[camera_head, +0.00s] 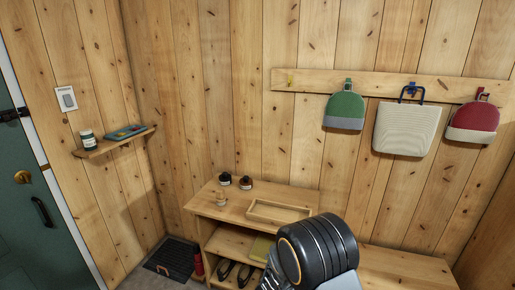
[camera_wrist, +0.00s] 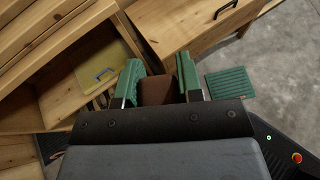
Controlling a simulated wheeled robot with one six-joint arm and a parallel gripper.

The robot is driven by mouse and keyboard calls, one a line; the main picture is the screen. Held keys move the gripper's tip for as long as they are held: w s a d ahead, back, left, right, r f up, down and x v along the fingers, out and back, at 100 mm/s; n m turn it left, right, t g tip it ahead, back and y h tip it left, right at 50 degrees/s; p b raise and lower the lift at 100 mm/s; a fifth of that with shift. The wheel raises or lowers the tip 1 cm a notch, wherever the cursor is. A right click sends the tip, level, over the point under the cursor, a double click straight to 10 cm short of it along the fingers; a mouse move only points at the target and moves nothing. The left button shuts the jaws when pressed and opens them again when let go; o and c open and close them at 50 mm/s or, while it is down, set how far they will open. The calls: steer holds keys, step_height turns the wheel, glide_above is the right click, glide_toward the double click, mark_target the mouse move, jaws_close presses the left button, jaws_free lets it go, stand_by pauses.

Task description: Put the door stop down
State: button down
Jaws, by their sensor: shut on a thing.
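A brown block, which looks like the door stop (camera_wrist: 157,91), sits between the two green finger pads of my gripper (camera_wrist: 160,72) in the wrist view. My gripper is shut on it. Only its upper part shows; the rest is hidden behind the dark gripper body. Wooden furniture with an open compartment and a drawer front lies beyond the fingers. In the head view my dark arm covers part of the low bench, and neither the gripper nor the door stop can be seen there.
A wooden bench unit (camera_head: 235,212) holds a shallow tray (camera_head: 278,212) and small jars, with shoes on a shelf below. A dark mat (camera_head: 173,256) lies left of it. A green door (camera_head: 40,225) stands at left. Grey floor (camera_wrist: 275,60) is open at right in the wrist view.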

steer(key=a+n+t+y, duration=0.1)
steer(key=w+n+t+y, duration=0.1)
steer(key=shift+a+r+n, duration=0.3)
steer(key=shift+a+r, duration=0.1)
steer(key=r+y, duration=0.1)
steer(key=r+n+t+y, duration=0.1)
steer(key=r+n, duration=0.1)
steer(key=shift+w+a+r+y, duration=0.2)
steer(key=shift+w+y, duration=0.1)
steer(key=shift+y, duration=0.1)
steer(key=d+r+n+y, duration=0.1)
steer(key=d+r, duration=0.2)
steer(key=r, duration=0.3)
steer(key=shift+r+t, duration=0.3)
steer(key=shift+r, duration=0.05)
